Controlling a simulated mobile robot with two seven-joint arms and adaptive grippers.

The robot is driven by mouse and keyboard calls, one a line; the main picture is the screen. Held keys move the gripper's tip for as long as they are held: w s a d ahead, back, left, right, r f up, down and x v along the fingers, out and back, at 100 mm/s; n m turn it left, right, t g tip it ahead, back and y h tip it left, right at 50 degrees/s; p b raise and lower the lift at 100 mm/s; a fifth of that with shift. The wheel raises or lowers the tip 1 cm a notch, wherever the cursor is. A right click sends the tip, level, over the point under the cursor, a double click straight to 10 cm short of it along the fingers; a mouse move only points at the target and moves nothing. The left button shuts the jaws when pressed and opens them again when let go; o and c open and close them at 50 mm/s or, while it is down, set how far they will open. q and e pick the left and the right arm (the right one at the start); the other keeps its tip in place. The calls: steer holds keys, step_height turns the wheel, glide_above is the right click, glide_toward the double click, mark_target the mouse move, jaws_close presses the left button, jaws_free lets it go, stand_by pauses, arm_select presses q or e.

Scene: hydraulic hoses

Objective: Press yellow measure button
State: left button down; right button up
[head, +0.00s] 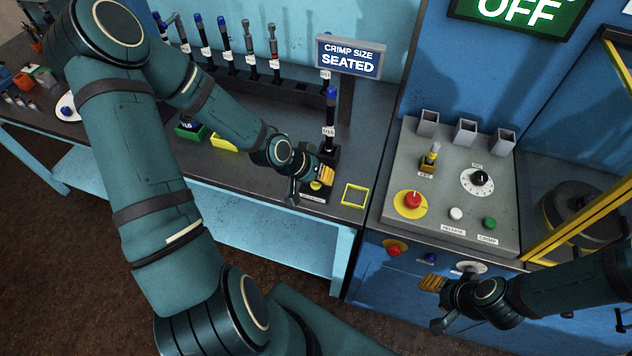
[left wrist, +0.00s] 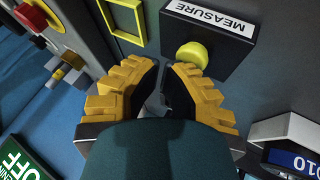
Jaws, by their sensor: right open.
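The yellow measure button (left wrist: 192,54) is a round dome on a black block, below a white MEASURE label (left wrist: 212,16). In the head view the button (head: 316,185) shows on the black gauge base (head: 316,197) at the bench's right end. My left gripper (left wrist: 166,66) has its yellow-padded fingers almost together, with only a thin gap and nothing between them. Its right fingertip is just beside the button in the left wrist view; I cannot tell whether they touch. My right gripper (head: 433,303) is open and empty, in front of the blue cabinet.
A hose with a blue cap (head: 331,112) stands upright in the gauge. A sign (head: 349,57) behind reads CRIMP SIZE SEATED. A yellow square outline (head: 355,195) lies to the right. The crimp panel (head: 459,236) has a red stop button (head: 411,201).

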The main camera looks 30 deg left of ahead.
arm_select(q)
steer(key=shift+f, duration=0.2)
steer(key=shift+r, duration=0.1)
steer(key=shift+r+p, duration=0.8)
steer(key=shift+r, duration=0.05)
step_height(320, 180, up, 5)
steer(key=p, duration=0.4)
stand_by(0.5)
stand_by(0.5)
